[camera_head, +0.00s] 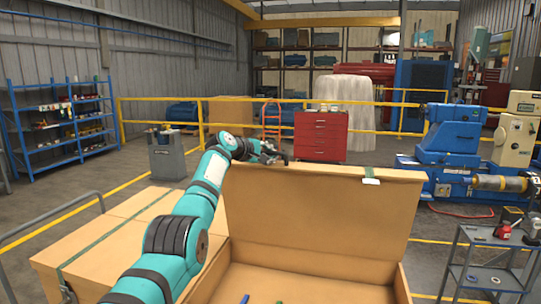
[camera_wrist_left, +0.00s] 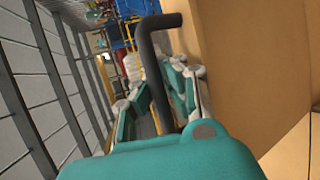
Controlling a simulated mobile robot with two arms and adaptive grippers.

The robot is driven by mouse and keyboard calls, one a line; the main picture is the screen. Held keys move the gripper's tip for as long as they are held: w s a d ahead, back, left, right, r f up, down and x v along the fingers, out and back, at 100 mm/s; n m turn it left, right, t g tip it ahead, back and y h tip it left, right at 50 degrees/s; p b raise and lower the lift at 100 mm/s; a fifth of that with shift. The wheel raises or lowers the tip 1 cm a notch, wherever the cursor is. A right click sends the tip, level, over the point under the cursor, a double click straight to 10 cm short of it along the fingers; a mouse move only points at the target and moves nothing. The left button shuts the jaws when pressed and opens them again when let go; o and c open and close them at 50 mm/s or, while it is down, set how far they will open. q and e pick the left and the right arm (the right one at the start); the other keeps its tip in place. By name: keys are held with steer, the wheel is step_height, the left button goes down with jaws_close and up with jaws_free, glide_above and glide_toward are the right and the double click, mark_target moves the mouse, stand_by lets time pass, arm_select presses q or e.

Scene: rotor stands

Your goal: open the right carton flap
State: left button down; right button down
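The right carton (camera_head: 402,284) is a large tan cardboard box in front of me. Its lid flap (camera_head: 310,215) stands raised along the back side, with a green strap piece and a white label (camera_head: 371,181) near the top right. My left gripper (camera_head: 270,152) is dark and small at the flap's upper left corner; I cannot tell whether it touches. In the left wrist view the tan cardboard (camera_wrist_left: 245,60) fills the right side, close beside the wrist. Whether the left gripper is open or shut does not show clearly. My right gripper is out of view.
A closed carton with a green strap (camera_head: 88,248) lies at the left, below my left arm. A grey metal cart (camera_head: 490,262) stands at the right. Behind the flap are a red tool cabinet (camera_head: 320,135), yellow railings and a blue machine (camera_head: 450,155).

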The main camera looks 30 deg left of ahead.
arm_select(q)
steer(key=c, duration=2)
jaws_free()
steer(key=shift+r, duration=0.3)
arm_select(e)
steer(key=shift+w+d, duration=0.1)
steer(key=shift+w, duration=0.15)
arm_select(q)
steer(key=shift+o, duration=1.3)
steer(key=o, duration=0.4)
steer(key=shift+s, duration=0.25)
steer(key=shift+d, duration=0.1)
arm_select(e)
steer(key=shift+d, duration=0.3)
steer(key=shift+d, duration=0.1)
arm_select(q)
steer(key=shift+s+f, duration=0.1)
steer(key=shift+v, duration=0.95)
steer(key=v, duration=1)
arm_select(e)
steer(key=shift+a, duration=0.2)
